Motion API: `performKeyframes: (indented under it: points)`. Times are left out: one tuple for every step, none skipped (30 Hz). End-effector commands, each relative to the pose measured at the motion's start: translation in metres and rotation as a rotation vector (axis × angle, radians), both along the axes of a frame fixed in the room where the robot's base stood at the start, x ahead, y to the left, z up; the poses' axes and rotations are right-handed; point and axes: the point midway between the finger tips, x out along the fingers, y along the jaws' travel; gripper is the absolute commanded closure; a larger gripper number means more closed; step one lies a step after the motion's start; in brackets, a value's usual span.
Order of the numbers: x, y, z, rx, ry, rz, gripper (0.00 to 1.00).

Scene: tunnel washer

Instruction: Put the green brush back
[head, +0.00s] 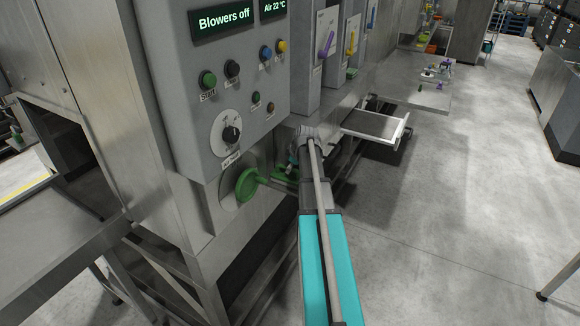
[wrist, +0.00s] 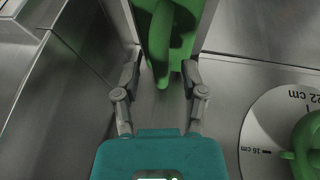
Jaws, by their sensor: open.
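A green object (wrist: 160,28), which appears to be the green brush against or in a green holder, shows at the top middle of the wrist view. Its lower end reaches between my fingertips; I cannot tell brush from holder exactly. My gripper (wrist: 161,70) is open, one finger on each side of that end, and I see no closed grip. In the head view a green piece (head: 285,173) shows beside the end of my arm, partly hidden by it; the gripper itself is mostly hidden there.
A green handwheel (head: 247,184) sticks out from the machine's front, close left of my arm; it also shows in the wrist view (wrist: 306,150) beside a cm scale. A control panel (head: 238,80) is above. An open tray (head: 378,127) juts out beyond.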

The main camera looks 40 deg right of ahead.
Motion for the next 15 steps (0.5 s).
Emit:
performKeyframes:
  points:
    - [-0.003, 0.0, 0.009, 0.0, 0.0, 0.0, 0.45]
    - [-0.004, 0.0, 0.012, 0.0, 0.0, 0.0, 0.45]
    - [-0.006, 0.001, 0.015, 0.0, 0.0, 0.0, 0.45]
    - [-0.007, 0.001, 0.018, 0.0, 0.0, 0.0, 0.45]
    - [-0.008, 0.001, 0.02, 0.0, 0.0, 0.0, 0.45]
    - [-0.01, 0.0, 0.023, 0.0, 0.0, 0.0, 0.45]
    - [-0.011, 0.001, 0.026, 0.0, 0.0, -0.001, 0.45]
    - [-0.012, 0.001, 0.029, 0.0, 0.0, -0.001, 0.45]
    - [-0.014, 0.001, 0.032, 0.0, 0.0, -0.001, 0.45]
    - [-0.015, 0.001, 0.034, 0.0, 0.0, -0.001, 0.45]
    - [-0.016, 0.001, 0.037, 0.0, 0.0, -0.001, 0.45]
    - [-0.018, 0.001, 0.04, 0.0, 0.0, -0.001, 0.45]
    - [-0.019, 0.001, 0.043, 0.0, 0.0, -0.001, 0.45]
    - [-0.02, 0.001, 0.045, 0.0, 0.0, -0.001, 0.45]
    - [-0.021, 0.001, 0.049, 0.0, 0.0, -0.001, 0.45]
